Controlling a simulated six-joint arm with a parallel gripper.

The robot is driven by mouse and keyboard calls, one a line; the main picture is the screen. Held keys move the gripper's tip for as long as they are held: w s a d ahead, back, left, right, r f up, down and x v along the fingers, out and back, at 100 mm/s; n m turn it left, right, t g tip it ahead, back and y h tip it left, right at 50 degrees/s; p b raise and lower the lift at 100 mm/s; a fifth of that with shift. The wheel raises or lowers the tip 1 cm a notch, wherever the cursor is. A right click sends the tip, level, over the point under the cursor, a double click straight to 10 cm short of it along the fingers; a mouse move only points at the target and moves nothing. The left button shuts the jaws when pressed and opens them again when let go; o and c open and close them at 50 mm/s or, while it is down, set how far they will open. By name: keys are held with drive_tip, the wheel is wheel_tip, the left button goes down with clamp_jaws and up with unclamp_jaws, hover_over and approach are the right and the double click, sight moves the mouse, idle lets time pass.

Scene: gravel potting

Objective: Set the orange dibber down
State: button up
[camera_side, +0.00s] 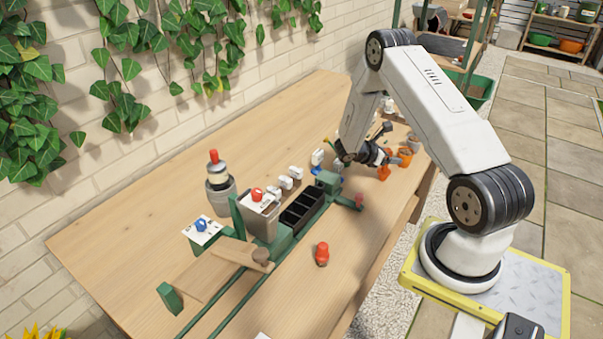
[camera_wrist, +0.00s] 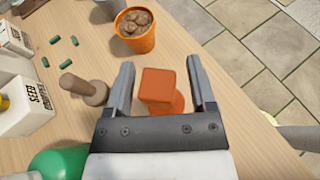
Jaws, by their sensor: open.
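The orange dibber (camera_wrist: 158,86), with a square orange top, stands on the wooden table between the two fingers of my gripper (camera_wrist: 160,66) in the wrist view. There is a gap on both sides, and the fingers look apart from it. In the side view the orange dibber (camera_side: 384,173) shows just beside my gripper (camera_side: 370,157) at the table's right part. My gripper is open, low over the table. The lower part of the dibber is partly hidden by its own top in the wrist view.
An orange pot of brown pebbles (camera_wrist: 134,30) stands ahead. A wooden knobbed tool (camera_wrist: 84,90), several green pellets (camera_wrist: 60,52) and a white seed box (camera_wrist: 22,102) lie to the left. The table edge (camera_wrist: 228,92) is close on the right.

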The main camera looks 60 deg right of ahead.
drive_tip(key=v, duration=1.1)
drive_tip(key=shift+a, duration=0.25)
drive_tip(key=shift+w+a+r, duration=0.1)
drive_tip(key=shift+w+r, duration=0.05)
drive_tip(key=s+a+r+m+t+y, duration=0.1)
drive_tip(key=a+r+m+t+y, duration=0.2)
drive_tip(key=a, duration=0.7)
drive_tip(key=s+a+r+m+t+y, duration=0.1)
drive_tip(key=a+r+m+t+y, duration=0.2)
drive_tip(key=a, duration=0.7)
drive_tip(key=s+a+r+m+t+y, duration=0.1)
drive_tip(key=a+r+m+t+y, duration=0.2)
drive_tip(key=a, duration=0.7)
drive_tip(key=m+y, duration=0.2)
drive_tip(key=shift+s+a+r+m+t, duration=0.2)
drive_tip(key=shift+a+r+m+t, duration=0.1)
drive_tip(key=shift+a+r+t, duration=0.1)
